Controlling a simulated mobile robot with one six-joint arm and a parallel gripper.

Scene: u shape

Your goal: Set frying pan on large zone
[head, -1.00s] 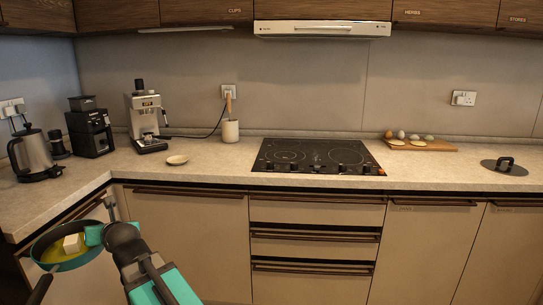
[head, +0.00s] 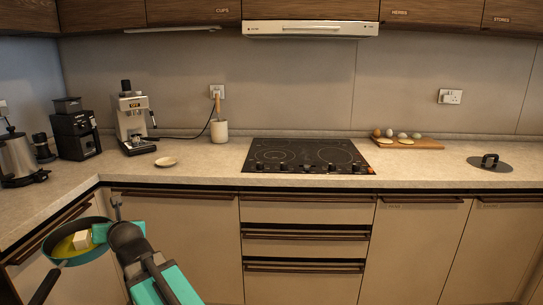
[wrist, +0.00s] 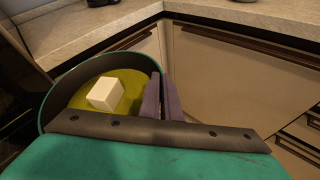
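The frying pan (head: 98,251) has a dark wall, a teal outside and a dark handle (head: 46,286) pointing to the lower left. It hangs in the air in front of the left counter, below its top. A white block (head: 81,240) lies in yellow liquid inside it. My gripper (head: 100,231) is at the pan's right side. In the wrist view its two purple fingers (wrist: 161,97) are close together at the pan's rim, and the exact contact is partly hidden. The black cooktop (head: 306,157) shows ring-marked zones of differing size, including a large right ring (head: 336,156); nothing stands on it.
A small dish (head: 166,162), a utensil pot (head: 219,131) and a coffee machine (head: 134,124) stand left of the cooktop. An egg board (head: 408,143) and a dark lid (head: 490,163) lie to its right. Cabinet fronts and the counter edge lie below.

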